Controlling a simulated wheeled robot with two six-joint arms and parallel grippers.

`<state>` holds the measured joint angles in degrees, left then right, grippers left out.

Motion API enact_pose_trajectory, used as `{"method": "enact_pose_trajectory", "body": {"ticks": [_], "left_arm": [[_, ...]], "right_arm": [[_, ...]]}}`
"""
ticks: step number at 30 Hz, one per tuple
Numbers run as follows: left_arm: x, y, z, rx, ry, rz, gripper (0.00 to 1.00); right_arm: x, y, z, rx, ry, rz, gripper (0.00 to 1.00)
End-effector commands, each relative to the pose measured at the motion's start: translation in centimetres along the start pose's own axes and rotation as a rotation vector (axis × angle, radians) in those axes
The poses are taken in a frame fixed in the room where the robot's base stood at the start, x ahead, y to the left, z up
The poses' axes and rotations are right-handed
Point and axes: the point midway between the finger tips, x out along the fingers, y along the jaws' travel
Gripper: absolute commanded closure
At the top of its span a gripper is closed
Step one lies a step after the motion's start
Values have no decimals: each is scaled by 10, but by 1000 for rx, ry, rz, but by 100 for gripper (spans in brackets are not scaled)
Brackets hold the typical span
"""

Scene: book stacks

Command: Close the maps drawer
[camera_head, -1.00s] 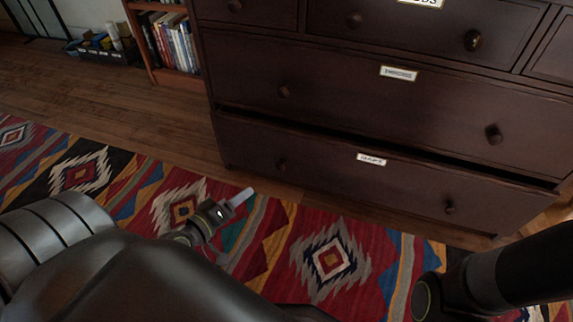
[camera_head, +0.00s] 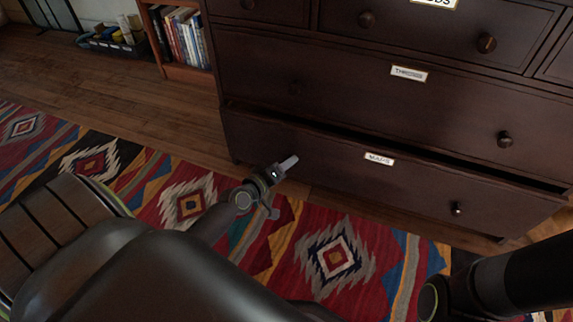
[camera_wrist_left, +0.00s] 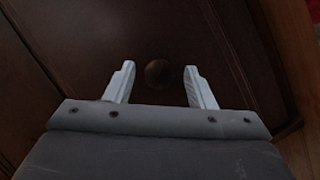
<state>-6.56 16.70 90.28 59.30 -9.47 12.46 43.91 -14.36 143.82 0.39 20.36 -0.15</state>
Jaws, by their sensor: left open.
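The maps drawer (camera_head: 335,164) is the bottom drawer of a dark wooden chest. It stands slightly out, with a dark gap along its top edge. Its label (camera_head: 379,159) reads MAPS. Its right knob (camera_head: 457,208) shows in the head view; its left knob is hidden behind my left gripper there. My left gripper (camera_head: 289,162) is at the left part of the drawer front. In the left wrist view a round knob (camera_wrist_left: 158,73) lies between its two open fingers, which point at the dark front. I cannot tell whether they touch it.
The drawer above, labelled Threads (camera_head: 409,73), is shut. A patterned rug (camera_head: 335,255) covers the floor before the chest. A bookcase (camera_head: 182,40) stands left of the chest. One of my dark arm links (camera_head: 500,275) is at lower right.

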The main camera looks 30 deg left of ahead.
Motion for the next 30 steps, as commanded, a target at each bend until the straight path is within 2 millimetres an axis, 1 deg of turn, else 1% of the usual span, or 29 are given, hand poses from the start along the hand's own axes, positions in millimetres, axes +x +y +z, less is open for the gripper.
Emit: {"method": "enact_pose_trajectory", "body": {"ticks": [1, 5, 13, 14, 25, 30], "left_arm": [[5, 0, 0, -1, 0, 1, 50], [12, 0, 0, -1, 0, 0, 50], [13, 0, 0, -1, 0, 0, 50], [13, 0, 0, -1, 0, 0, 52], [12, 0, 0, -1, 0, 0, 100], [13, 0, 0, 0, 0, 0, 100]], "right_arm": [[-1, 0, 0, 0, -1, 2, 64], [-1, 0, 0, 3, -3, 10, 64], [-1, 0, 0, 7, -2, 18, 64], [-1, 0, 0, 7, -1, 18, 64], [-1, 0, -1, 6, 1, 12, 64], [-1, 0, -1, 4, 1, 6, 64]]}}
